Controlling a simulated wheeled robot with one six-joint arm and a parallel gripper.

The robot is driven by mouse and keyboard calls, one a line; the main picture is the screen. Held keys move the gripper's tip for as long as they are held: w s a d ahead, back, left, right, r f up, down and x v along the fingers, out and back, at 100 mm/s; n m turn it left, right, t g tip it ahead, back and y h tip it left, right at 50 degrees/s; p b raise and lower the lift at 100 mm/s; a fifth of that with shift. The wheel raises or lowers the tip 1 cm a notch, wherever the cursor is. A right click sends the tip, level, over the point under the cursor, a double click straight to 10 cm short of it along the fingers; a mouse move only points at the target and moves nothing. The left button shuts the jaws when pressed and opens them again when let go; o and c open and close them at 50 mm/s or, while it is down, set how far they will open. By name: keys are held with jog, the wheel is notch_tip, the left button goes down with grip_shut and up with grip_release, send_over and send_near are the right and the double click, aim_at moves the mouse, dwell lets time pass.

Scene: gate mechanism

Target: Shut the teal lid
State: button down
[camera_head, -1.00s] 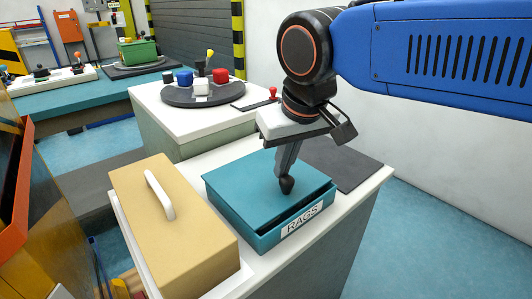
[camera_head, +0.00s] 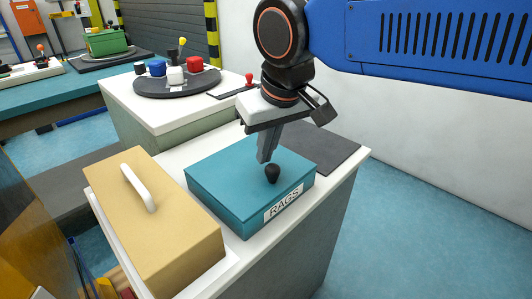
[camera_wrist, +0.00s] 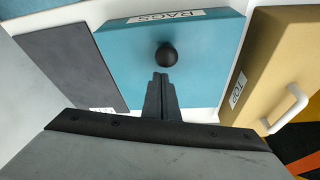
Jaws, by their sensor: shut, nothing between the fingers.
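The teal lid (camera_head: 232,172) lies flat on the teal box labelled RAGS (camera_head: 284,204), with no gap visible along the front edge. A black knob (camera_head: 272,174) stands on the lid near its front edge. The lid (camera_wrist: 205,58) and knob (camera_wrist: 167,56) also show in the wrist view. My gripper (camera_head: 264,158) is shut and empty, its fingertips just behind the knob. In the wrist view the gripper's tips (camera_wrist: 160,76) end close to the knob; I cannot tell whether they touch the lid.
A tan box (camera_head: 160,225) with a white handle stands left of the teal box. A dark flat mat (camera_head: 318,147) lies behind it on the right. Further back, a round dark tray (camera_head: 178,84) holds several coloured pieces. Blue floor is open on the right.

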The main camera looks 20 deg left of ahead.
jog(key=shift+w+a+r, duration=0.5)
jog(key=shift+w+a, duration=0.2)
jog(key=shift+a, duration=0.2)
jog(key=v, duration=0.8)
jog(key=w+d+f+m, duration=0.1)
jog(key=d+f, duration=0.2)
jog(key=d, duration=0.5)
jog(key=w+d+f+m+t, duration=0.1)
jog(key=w+d+f+m, duration=0.1)
jog(key=d, duration=0.6)
jog(key=w+d+f+m, duration=0.1)
jog(key=d+f, duration=0.2)
jog(key=d, duration=0.5)
jog(key=s+d+f+m+h, duration=0.1)
jog(key=s+d+f+m, duration=0.1)
jog(key=d+f, duration=0.3)
jog(key=s+d+f+m+h, duration=0.1)
jog(key=s+d+f, duration=0.3)
jog(key=d, duration=0.3)
jog(key=s+d+f+m+t, duration=0.1)
jog(key=s+d+f+m, duration=0.1)
jog(key=d+f, duration=0.4)
jog(key=shift+s+d+f+m+h, duration=0.3)
jog(key=shift+s+f+h, duration=0.1)
jog(key=shift+s+f, duration=0.15)
